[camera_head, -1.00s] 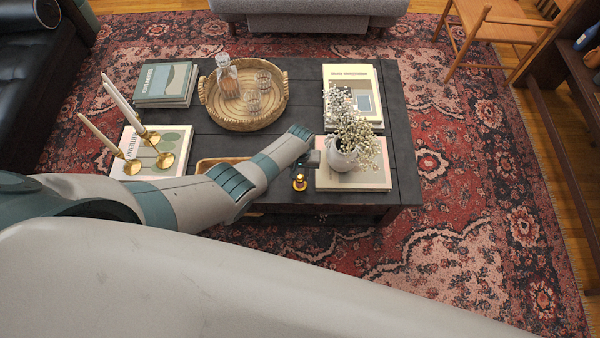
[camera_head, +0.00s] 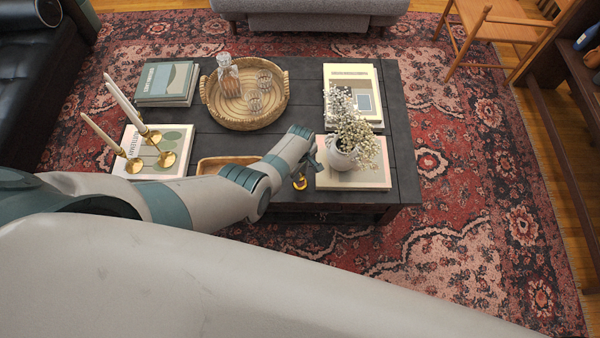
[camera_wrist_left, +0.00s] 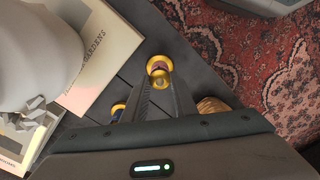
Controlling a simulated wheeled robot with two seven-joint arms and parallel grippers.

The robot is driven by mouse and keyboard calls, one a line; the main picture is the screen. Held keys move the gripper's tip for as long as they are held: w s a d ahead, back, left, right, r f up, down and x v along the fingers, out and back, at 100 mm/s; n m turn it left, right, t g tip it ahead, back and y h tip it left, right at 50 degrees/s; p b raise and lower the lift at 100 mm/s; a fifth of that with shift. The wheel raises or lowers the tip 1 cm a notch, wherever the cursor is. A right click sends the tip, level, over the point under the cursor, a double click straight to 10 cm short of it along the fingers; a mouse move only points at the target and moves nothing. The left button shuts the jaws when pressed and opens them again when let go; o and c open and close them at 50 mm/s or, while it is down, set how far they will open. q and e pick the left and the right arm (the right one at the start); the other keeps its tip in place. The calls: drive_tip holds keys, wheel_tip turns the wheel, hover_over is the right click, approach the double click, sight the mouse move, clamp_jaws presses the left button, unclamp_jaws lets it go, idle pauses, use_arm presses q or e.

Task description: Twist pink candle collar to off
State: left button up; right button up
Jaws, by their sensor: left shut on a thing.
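A small gold piece (camera_wrist_left: 159,66) with a pinkish middle shows between the fingertips of my left gripper (camera_wrist_left: 162,84) in the left wrist view. I take it for the pink candle's collar. The fingers are shut on it. In the head view the gold piece (camera_head: 299,184) is at the table's front edge, just below my left gripper (camera_head: 306,172). The candle's pink part is mostly hidden, and I cannot read the collar's setting. My right gripper is not in view.
A white vase of flowers (camera_head: 342,157) stands on a book (camera_head: 377,178) close right of my gripper. A round wicker tray (camera_head: 282,101) is behind.

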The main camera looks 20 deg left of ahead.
use_arm(q)
drive_tip(key=shift+n, duration=1.7)
drive_tip(key=o, duration=1.1)
drive_tip(key=shift+r, duration=0.15)
